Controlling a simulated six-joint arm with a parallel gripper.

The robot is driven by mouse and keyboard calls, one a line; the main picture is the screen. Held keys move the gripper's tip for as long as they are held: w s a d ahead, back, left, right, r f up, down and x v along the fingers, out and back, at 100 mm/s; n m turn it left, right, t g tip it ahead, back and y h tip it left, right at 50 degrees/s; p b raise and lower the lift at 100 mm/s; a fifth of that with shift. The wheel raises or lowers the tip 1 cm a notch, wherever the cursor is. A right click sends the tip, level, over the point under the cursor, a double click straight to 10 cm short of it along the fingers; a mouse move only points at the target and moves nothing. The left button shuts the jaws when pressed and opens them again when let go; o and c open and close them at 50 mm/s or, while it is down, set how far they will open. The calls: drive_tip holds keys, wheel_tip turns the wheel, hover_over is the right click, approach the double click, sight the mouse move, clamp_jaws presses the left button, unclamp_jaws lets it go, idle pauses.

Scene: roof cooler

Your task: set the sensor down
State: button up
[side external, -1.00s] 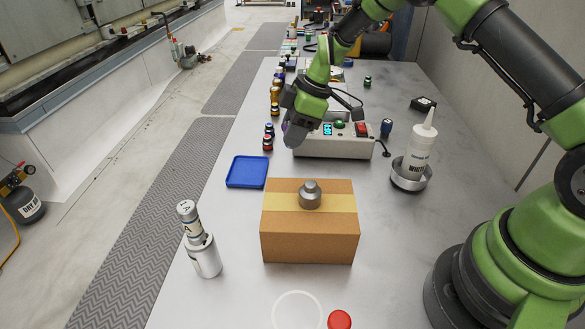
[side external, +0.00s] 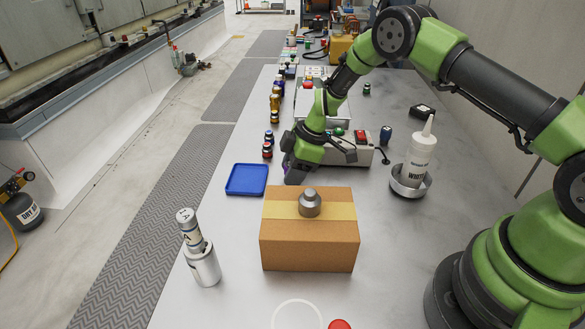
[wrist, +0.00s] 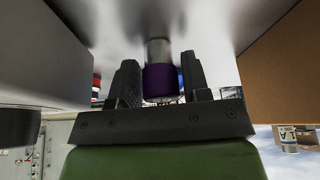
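My gripper (side external: 291,168) is low over the grey table, between the control box and the cardboard box. In the wrist view, its two dark fingers (wrist: 160,82) are closed around a small cylinder with a purple band and a silver end, which I take for the sensor (wrist: 160,68). A bit of purple on it also shows at the gripper in the side view (side external: 285,160). Its silver end is close to the table; I cannot tell whether it touches. The gripper hides most of it in the side view.
The cardboard box (side external: 308,243), with a grey metal weight (side external: 310,203) on top, stands just in front of my gripper. A blue tray (side external: 247,180) lies to the left. The control box (side external: 350,151) is behind; a white bottle (side external: 420,160) stands in a dish at right.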

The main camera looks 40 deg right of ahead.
drive_tip(key=shift+o, duration=1.1)
drive_tip(key=shift+r, duration=0.1)
drive_tip(key=s+d+r+m+t, duration=0.1)
drive_tip(key=s+r+m, duration=0.15)
drive_tip(key=r, duration=0.85)
drive_tip(key=s+d+r+m, duration=0.1)
drive_tip(key=s+r, duration=0.3)
drive_tip(key=r, duration=0.6)
drive_tip(key=s+a+r+m+t, duration=0.1)
drive_tip(key=s+r+m, duration=0.3)
drive_tip(key=s, duration=0.6)
drive_tip(key=s+a+r+m+t+h, duration=0.1)
drive_tip(key=s+a+r+m+t, duration=0.1)
drive_tip(key=s+r+m, duration=0.2)
drive_tip(key=s+m, duration=0.3)
drive_tip(key=s, duration=0.4)
drive_tip(key=shift+r+m+t+h, duration=0.3)
drive_tip(key=shift+r+m+t, duration=0.05)
drive_tip(key=shift+r+t, duration=0.05)
